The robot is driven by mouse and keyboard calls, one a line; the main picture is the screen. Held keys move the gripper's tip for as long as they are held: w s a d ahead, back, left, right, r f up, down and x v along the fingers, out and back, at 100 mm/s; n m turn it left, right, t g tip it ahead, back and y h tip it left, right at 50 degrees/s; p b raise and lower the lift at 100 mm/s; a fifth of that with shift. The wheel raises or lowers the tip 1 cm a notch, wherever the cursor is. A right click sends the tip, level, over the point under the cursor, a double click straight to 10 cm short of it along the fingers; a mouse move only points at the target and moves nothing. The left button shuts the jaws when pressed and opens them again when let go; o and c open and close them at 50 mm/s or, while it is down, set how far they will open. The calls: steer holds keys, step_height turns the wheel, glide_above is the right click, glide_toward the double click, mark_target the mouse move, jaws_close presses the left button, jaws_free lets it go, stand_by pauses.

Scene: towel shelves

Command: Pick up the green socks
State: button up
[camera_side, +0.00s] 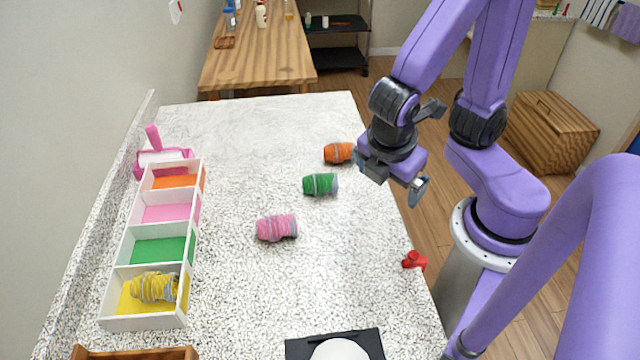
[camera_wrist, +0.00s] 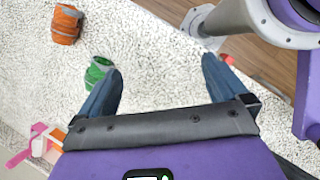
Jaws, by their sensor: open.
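The green socks (camera_side: 320,185) lie rolled up on the speckled counter, between the orange socks (camera_side: 338,153) and the pink socks (camera_side: 277,228). My gripper (camera_side: 390,183) is open and empty, above the counter's right edge and to the right of the green socks. In the wrist view the green socks (camera_wrist: 98,72) are partly hidden behind the left finger, outside the space between the fingers (camera_wrist: 162,88). The orange socks (camera_wrist: 66,25) show at the upper left there.
A white divided box (camera_side: 145,323) stands at the left, with orange, pink, green and yellow compartment floors. Yellow socks (camera_side: 154,288) lie in the yellow compartment. A pink scoop-like item (camera_side: 160,157) is behind it. A small red object (camera_side: 414,260) sits near the right edge.

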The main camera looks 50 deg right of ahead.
mark_target(321, 184)
steer(key=w+a+f+n+t+h, duration=0.1)
steer(key=a+n+t+h, duration=0.1)
steer(key=n, duration=0.1)
steer(key=w+a+f+n+t+h, duration=0.1)
steer(key=w+a+f+n+t, duration=0.1)
steer(key=a+n+t, duration=0.1)
steer(key=w+a+f+n+t+h, duration=0.1)
steer(key=a+n+t+h, duration=0.1)
steer(key=a+n, duration=0.1)
steer(key=shift+w+a+f+n+t+h, duration=0.1)
steer(key=shift+w+f+n+t+h, duration=0.05)
steer(key=shift+w+n+t+h, duration=0.15)
steer(key=shift+w+a+f+n+t, duration=0.15)
steer(key=shift+a+n+t, duration=0.25)
steer(key=shift+a+t, duration=0.1)
steer(key=x, duration=1.7)
steer(key=shift+w+f, duration=0.1)
steer(key=shift+w, duration=0.1)
steer(key=shift+c, duration=0.3)
steer(key=c, duration=0.8)
